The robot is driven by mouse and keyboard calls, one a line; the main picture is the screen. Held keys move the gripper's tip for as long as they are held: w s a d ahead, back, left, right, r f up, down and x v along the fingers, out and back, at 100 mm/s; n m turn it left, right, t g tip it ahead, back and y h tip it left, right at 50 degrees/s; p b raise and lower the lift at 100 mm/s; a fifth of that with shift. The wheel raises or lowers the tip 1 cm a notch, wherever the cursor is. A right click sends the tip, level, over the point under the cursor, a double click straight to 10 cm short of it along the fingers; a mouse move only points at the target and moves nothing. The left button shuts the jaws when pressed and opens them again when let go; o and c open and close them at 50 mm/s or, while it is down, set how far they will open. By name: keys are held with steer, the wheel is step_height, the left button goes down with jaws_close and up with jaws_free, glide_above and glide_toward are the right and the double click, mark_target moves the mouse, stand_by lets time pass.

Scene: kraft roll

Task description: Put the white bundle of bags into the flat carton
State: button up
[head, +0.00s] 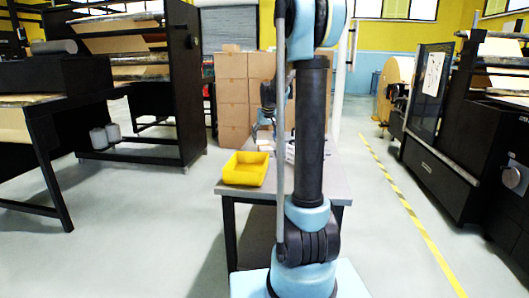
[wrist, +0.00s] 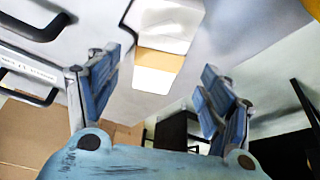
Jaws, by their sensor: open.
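In the wrist view a white block with a tan band across it, which looks like the white bundle of bags (wrist: 166,24), lies on the grey table at the top centre. In the head view it is small, on the table behind my arm (head: 264,142). My gripper (wrist: 160,98) is open and empty, its blue fingers wide apart below the bundle in the picture, with visible space between. In the head view the gripper (head: 266,122) hangs over the table's far part, partly hidden by my arm. I cannot clearly make out the flat carton in either view.
A yellow bin (head: 246,168) stands on the table's (head: 338,182) left front. Pale items with black loop handles (wrist: 30,62) lie beside the bundle. Stacked brown cartons (head: 233,95) stand behind the table. Dark machines flank the floor on both sides.

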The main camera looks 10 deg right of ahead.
mark_target(264, 145)
steer(key=shift+x, duration=2.35)
steer(key=shift+s+d+f, duration=0.1)
steer(key=shift+s+d, duration=0.05)
steer(key=c, duration=1.3)
